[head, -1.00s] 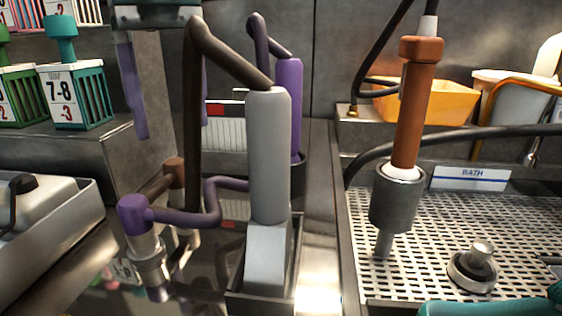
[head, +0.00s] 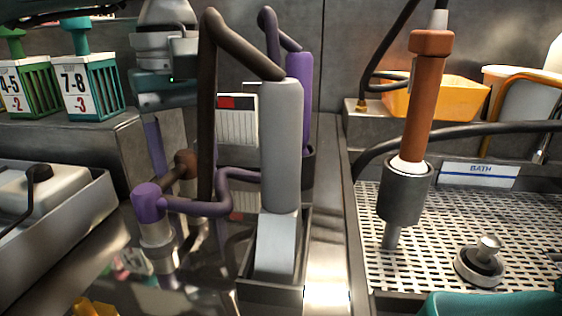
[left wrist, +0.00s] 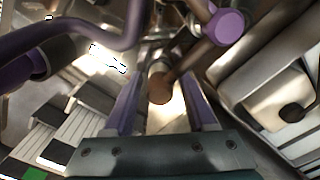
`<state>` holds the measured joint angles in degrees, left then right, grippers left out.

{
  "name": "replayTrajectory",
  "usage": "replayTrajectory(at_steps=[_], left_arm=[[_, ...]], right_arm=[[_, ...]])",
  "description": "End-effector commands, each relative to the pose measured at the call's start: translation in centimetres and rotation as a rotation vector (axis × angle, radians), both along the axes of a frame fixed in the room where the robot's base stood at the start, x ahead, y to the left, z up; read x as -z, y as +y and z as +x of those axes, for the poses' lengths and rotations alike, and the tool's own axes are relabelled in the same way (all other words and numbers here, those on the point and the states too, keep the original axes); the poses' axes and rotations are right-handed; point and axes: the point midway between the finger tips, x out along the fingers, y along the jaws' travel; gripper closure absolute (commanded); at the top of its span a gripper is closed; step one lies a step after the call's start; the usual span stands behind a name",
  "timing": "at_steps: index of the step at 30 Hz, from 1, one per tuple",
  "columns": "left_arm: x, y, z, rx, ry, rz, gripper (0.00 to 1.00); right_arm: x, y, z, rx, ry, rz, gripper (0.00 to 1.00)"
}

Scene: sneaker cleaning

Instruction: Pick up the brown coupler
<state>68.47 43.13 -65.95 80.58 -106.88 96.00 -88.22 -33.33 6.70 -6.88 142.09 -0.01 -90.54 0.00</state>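The brown coupler (head: 186,163) shows as a small brown end behind the purple coupler, partly hidden by the dark brown tube. In the left wrist view its round brown end (left wrist: 160,88) lies between my finger lines, near the tips. My left gripper (head: 160,165) points down above it, its fingers purple and its body grey and teal. In the left wrist view my left gripper (left wrist: 162,90) is open, with a gap on both sides of the coupler. The purple coupler (head: 147,198) stands in front and to the left.
A grey cylinder (head: 281,150) with bent tubes stands close on the right. A metal tray (head: 105,210) is at the left. Number-marked baskets (head: 93,88) stand behind. An orange-brown tool (head: 423,105) stands in a holder over the perforated bath grate (head: 400,265).

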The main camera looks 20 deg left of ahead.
Motion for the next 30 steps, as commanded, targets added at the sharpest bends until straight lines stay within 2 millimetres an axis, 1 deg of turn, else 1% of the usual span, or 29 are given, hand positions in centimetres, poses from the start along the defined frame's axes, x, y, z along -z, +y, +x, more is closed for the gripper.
replayTrajectory(at_steps=[1,2,14,15,25,30], left_arm=[[0.0,0.0,0.0,0.0,0.0,0.0,0.5],[0.0,0.0,0.0,0.0,0.0,0.0,0.53],[0.0,0.0,0.0,0.0,0.0,0.0,0.98],[0.0,0.0,0.0,0.0,0.0,0.0,1.0],[-0.1,0.0,0.0,0.0,-0.001,-0.001,1.0],[-1.1,-0.2,0.0,-0.001,-0.001,-0.001,1.0]], right_arm=[[0.0,0.0,0.0,0.0,-0.001,0.0,1.0],[0.0,0.0,0.0,0.0,-0.001,0.0,1.0],[0.0,0.0,0.1,-0.001,-0.002,-0.001,1.0],[0.0,0.0,0.1,-0.001,-0.002,-0.002,1.0],[-0.1,-0.1,0.1,-0.003,-0.002,-0.006,1.0],[-1.0,-0.1,0.1,-0.003,-0.003,-0.006,1.0]])
